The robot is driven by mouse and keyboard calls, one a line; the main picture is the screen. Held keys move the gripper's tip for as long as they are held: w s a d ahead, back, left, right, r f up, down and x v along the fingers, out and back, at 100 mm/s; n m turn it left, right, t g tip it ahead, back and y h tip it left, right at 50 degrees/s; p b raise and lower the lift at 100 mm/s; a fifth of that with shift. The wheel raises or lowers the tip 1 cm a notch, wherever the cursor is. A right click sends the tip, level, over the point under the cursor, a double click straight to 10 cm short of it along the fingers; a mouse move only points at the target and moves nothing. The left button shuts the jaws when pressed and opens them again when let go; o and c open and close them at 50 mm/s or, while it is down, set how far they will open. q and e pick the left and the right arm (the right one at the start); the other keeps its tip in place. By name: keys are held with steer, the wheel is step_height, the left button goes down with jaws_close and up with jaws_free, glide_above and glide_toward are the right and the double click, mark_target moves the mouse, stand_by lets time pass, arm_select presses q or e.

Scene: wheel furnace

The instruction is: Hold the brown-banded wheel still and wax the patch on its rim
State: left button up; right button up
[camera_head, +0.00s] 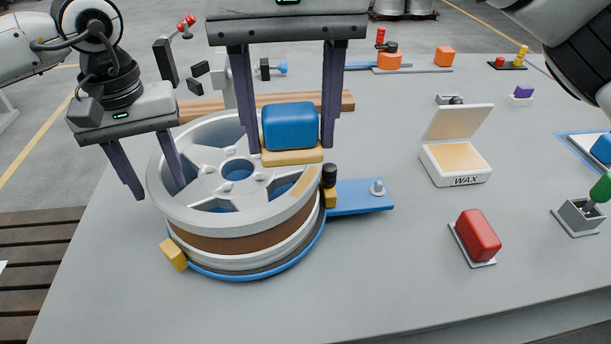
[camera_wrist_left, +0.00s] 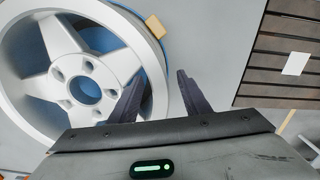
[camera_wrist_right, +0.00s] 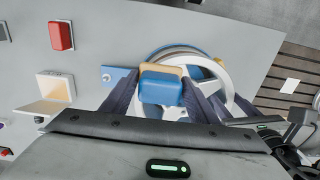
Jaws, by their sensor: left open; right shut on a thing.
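The brown-banded wheel (camera_head: 237,237) lies flat on a blue-edged fixture, its grey spoked face up. A tan patch (camera_head: 305,182) shows on the right part of its rim. My right gripper (camera_head: 289,148) is shut on a blue-backed block with a tan pad (camera_head: 290,125), level, at the rim's far right by the patch; whether the pad touches the rim is unclear. The block also shows in the right wrist view (camera_wrist_right: 162,88). My left gripper (camera_head: 160,190) is open at the wheel's left rim, one finger outside it and one over the wheel face. An open wax box (camera_head: 455,165) stands to the right.
A blue arm with a bolt (camera_head: 350,198) extends right from the fixture, with a black-topped yellow clamp (camera_head: 329,185) beside the wheel. A red block (camera_head: 478,235) and a green-knobbed lever box (camera_head: 580,215) stand at the right. The front of the table is clear.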

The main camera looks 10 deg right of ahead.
arm_select(q)
steer(key=shift+r, duration=3.7)
steer(key=shift+r, duration=0.1)
step_height(320, 180, up, 12)
